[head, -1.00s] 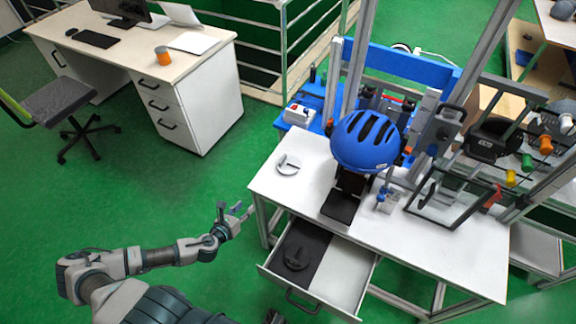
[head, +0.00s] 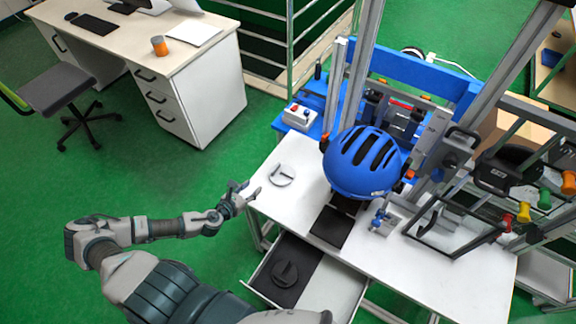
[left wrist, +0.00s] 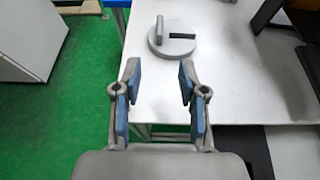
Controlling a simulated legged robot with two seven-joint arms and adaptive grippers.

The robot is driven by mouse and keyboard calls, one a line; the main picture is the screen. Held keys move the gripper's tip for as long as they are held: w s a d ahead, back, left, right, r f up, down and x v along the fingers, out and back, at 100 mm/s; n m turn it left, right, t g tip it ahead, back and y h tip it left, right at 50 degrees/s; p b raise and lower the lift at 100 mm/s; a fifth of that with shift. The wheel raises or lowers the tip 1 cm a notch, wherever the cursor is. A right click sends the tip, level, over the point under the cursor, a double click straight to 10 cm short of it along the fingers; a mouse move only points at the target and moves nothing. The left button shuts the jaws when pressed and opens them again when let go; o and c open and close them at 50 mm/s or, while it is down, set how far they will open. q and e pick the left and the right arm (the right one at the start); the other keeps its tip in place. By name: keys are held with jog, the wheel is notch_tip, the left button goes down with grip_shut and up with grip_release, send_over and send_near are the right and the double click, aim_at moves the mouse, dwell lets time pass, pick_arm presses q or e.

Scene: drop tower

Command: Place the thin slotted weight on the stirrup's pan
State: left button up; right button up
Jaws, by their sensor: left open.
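A light grey slotted disc (head: 281,179) with an upright tab lies on the white table's left part. In the left wrist view the grey disc (left wrist: 176,44) shows its dark slot, just ahead of my fingers. A dark disc (head: 285,273) with a raised tab lies in the open drawer; I cannot tell which disc is thinner. My left gripper (head: 250,191) is open and empty at the table's left edge, short of the grey disc; its fingertips (left wrist: 158,82) are apart. I cannot make out the stirrup's pan. My right gripper is not in view.
A blue helmet (head: 364,163) hangs on the tower above a black plate (head: 331,227). The open drawer (head: 332,289) juts out in front. A clear-panelled frame (head: 440,232) stands right. A control box (head: 299,117) sits behind. The table between disc and black plate is clear.

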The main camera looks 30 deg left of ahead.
aim_at(274, 169)
pick_arm(q)
jog(key=b+x, duration=0.1)
jog(key=x, duration=1.1)
jog(key=shift+w+d+r, duration=0.1)
jog(key=x, duration=0.2)
jog(key=b+x, duration=0.1)
jog(key=x, duration=0.2)
jog(key=shift+f, duration=0.5)
jog(key=shift+r, duration=0.1)
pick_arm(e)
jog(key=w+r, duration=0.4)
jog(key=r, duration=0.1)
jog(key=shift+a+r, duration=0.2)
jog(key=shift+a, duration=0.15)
pick_arm(q)
jog(key=c, duration=0.3)
grip_shut()
jog(key=shift+r, duration=0.1)
